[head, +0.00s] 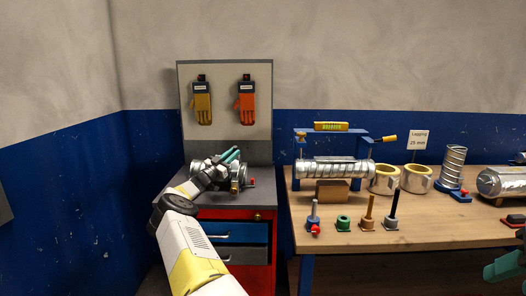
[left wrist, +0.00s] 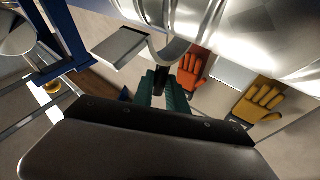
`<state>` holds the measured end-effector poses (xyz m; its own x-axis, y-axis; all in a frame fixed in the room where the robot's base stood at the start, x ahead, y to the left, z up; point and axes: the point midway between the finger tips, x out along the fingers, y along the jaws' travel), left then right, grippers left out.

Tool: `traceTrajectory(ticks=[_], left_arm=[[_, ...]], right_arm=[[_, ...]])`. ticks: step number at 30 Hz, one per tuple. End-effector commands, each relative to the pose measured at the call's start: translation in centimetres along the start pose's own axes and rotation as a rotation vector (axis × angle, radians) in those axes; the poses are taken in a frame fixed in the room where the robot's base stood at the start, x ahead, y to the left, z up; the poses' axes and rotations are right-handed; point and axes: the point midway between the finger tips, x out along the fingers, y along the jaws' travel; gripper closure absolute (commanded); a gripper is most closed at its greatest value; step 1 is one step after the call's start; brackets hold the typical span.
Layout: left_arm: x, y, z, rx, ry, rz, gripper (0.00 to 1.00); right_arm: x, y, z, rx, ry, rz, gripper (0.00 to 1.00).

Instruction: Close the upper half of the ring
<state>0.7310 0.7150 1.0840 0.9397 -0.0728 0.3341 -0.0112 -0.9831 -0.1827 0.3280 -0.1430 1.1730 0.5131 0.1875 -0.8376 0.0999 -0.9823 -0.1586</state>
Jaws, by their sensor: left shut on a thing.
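A shiny metal duct (head: 205,168) lies on top of the red tool cabinet, and its silver side fills the top of the left wrist view (left wrist: 240,30). A curved grey band, which looks like the ring's upper half (left wrist: 171,50), stands beside the duct. My left gripper (head: 232,156) is over the duct's right part. Its green fingers (left wrist: 162,92) are shut on a small dark tab at the band's end. The rest of the ring is mostly hidden by the gripper. My right gripper (head: 504,268) shows at the right edge; its jaws are unclear.
Yellow and orange gloves (head: 246,101) hang on a board behind the cabinet (head: 262,214). The wooden bench (head: 440,225) to the right holds a spiral duct in a blue frame (head: 335,169), lagging rings (head: 416,178) and several upright pegs (head: 367,212).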

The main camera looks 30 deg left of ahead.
Motion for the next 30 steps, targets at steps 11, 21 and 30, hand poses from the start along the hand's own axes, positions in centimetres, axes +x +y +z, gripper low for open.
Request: traceTrajectory(ticks=[11,21,30], left_arm=[[-0.4,0.24,0.94,0.046,0.068,0.002,1.0],[-0.37,0.27,0.96,0.047,0.07,0.003,1.0],[-0.35,0.31,0.92,0.046,0.071,0.004,0.6]], right_arm=[[0.0,0.0,0.0,0.0,0.0,0.0,0.58],[0.0,0.0,0.0,0.0,0.0,0.0,0.58],[0.0,0.0,0.0,0.0,0.0,0.0,0.58]])
